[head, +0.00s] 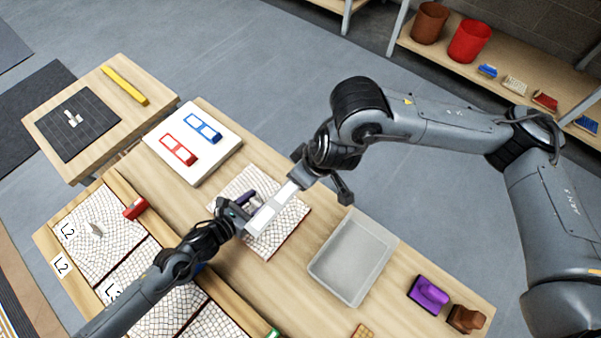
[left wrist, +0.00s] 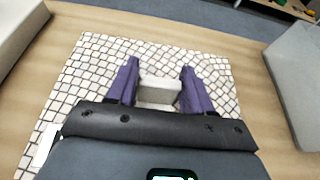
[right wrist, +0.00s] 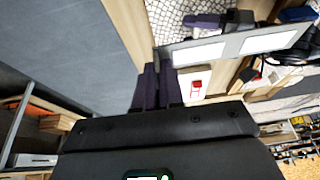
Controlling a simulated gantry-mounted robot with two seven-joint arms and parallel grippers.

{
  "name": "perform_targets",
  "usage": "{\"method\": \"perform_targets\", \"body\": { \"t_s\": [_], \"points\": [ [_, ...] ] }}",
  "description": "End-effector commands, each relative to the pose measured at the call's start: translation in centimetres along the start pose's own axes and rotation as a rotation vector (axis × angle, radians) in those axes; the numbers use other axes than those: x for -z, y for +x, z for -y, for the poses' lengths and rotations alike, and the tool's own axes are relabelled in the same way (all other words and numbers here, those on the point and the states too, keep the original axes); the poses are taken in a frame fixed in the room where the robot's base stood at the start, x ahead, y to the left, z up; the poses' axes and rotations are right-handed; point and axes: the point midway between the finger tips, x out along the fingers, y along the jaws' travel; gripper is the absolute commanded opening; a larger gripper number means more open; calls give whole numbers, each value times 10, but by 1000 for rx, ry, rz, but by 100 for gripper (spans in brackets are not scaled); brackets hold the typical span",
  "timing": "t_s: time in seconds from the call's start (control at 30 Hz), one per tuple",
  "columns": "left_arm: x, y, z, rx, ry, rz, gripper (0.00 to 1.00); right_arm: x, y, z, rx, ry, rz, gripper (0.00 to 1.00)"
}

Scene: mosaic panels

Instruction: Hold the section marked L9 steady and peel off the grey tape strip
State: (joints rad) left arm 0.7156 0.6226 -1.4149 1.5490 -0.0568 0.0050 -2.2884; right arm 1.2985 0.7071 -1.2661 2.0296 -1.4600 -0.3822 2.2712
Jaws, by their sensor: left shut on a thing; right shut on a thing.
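The mosaic section (head: 291,219), covered in small white tiles, lies on the middle of the table. No L9 mark can be read on it. My left gripper (head: 243,200) is over it; in the left wrist view its purple fingers are shut on a pale grey block (left wrist: 158,90) on the tiled face. A grey strip with white panels (head: 270,208) slants above the section; it also shows in the right wrist view (right wrist: 235,47). My right gripper (head: 296,183) is shut on its upper end. Whether the strip's lower end touches the section is hidden by my left gripper.
An empty grey tray (head: 322,268) stands right of the section. A white board (head: 215,166) with red and blue pieces lies behind left. A wooden rack (head: 112,184) with tiled sections marked L2 is at left. Purple (head: 430,292) and brown blocks sit front right.

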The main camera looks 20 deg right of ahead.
Motion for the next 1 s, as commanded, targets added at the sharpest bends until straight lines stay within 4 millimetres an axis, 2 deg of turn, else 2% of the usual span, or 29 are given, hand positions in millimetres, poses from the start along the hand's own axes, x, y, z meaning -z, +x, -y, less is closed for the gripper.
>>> {"method": "perform_targets", "body": {
  "t_s": [0.6, 1.0],
  "points": [
    [-3, 0, 0, -1, 1, 6, 0, 7, -16, 0, 0, 0, 1, 0],
    [-3, 0, 0, -1, 1, 6, 0, 7, -18, 0, 0, 0, 1, 0]
  ]
}}
